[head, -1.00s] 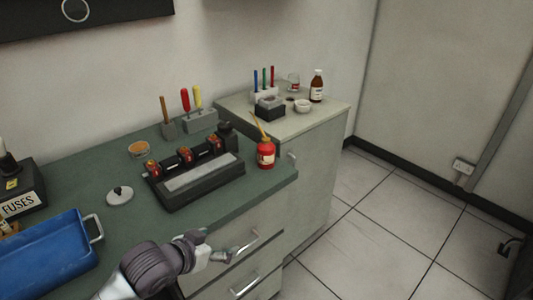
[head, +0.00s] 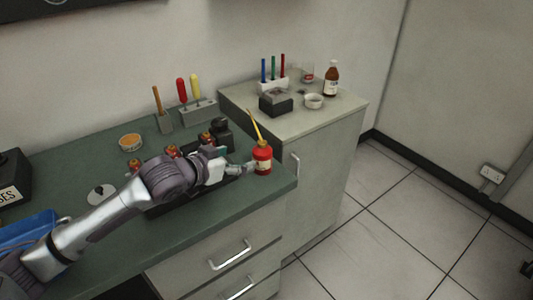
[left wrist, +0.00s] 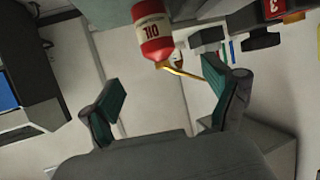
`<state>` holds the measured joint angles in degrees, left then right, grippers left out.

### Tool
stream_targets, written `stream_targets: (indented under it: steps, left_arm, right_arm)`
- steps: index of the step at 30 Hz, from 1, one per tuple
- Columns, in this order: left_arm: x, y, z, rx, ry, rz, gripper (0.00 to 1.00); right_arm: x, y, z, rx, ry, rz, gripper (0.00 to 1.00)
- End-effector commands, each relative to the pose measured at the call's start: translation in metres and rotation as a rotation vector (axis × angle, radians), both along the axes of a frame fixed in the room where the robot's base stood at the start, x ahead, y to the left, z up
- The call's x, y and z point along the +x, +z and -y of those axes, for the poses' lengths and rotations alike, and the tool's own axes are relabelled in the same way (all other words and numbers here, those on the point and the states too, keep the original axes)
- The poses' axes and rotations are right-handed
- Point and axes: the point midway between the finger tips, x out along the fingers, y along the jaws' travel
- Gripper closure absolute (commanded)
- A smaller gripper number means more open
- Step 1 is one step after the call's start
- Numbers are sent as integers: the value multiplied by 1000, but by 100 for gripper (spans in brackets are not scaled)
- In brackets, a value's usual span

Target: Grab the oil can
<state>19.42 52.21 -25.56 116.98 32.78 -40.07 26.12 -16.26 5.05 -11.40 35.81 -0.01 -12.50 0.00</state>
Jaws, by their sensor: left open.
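The oil can (head: 263,160) is red with a pale label and a thin yellow spout. It stands upright near the right end of the green workbench. My left gripper (head: 240,171) is just to the left of it in the head view, over the bench. In the left wrist view the can (left wrist: 153,34) shows upside down, labelled OIL, beyond the gap between the open fingers of my left gripper (left wrist: 168,103). The gap between the fingers is empty. My right gripper is not in view.
My left arm crosses a black rack with several red-topped items (head: 205,138). A tool holder (head: 199,111) is at the back. A pale cabinet (head: 235,93) with small items stands beyond. The bench's right edge is close to the can.

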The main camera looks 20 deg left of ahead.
Motion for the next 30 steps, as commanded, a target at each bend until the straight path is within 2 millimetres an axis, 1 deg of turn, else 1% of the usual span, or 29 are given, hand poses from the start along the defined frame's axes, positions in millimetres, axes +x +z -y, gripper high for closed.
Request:
stream_targets:
  steps: [1,3,7,11,14,18,21,24,30]
  left_arm:
    - [11,-2,5,-5,0,1,12]
    - [23,-7,10,-5,1,1,12]
    - [42,-17,17,-4,0,1,12]
    - [52,-22,21,0,-1,0,12]
    - [57,-24,23,0,-1,1,12]
    - [73,-30,30,-1,-1,0,12]
    - [86,-36,36,0,-1,0,12]
    - [95,-41,40,-1,-1,1,12]
    - [98,-44,41,1,-1,0,12]
  right_arm:
    - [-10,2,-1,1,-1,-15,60]
    - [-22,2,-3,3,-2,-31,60]
    - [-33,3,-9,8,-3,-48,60]
    - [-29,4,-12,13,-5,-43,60]
    - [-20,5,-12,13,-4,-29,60]
    - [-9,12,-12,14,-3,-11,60]
    - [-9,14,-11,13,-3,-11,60]
    - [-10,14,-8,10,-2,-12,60]
    - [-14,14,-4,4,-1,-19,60]
